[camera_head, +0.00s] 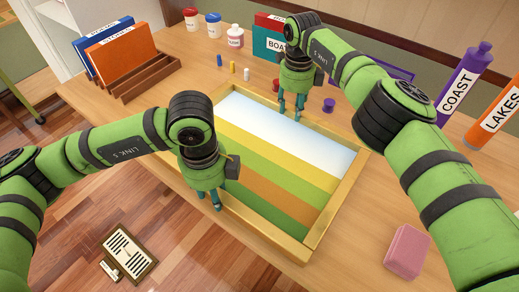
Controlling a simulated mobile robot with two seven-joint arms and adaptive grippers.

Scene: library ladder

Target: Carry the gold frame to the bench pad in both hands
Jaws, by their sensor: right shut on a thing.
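The gold frame (337,213) holds a picture with white-blue, green, yellow and orange bands. It lies flat or nearly so over the wooden table; I cannot tell whether it touches the top. My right gripper (290,108) points down and is shut on its far rim. My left gripper (209,198) points down at its near-left rim, with the fingertips close to the rim; its grip is not clear. I cannot make out a bench pad for certain.
A pink block (407,251) sits at the table's right front. Purple (464,82) and orange (492,115) cylinders stand at right. A wooden rack (150,78) with binders, several jars and small pegs are behind the frame. A vent-like panel (130,252) lies on the floor.

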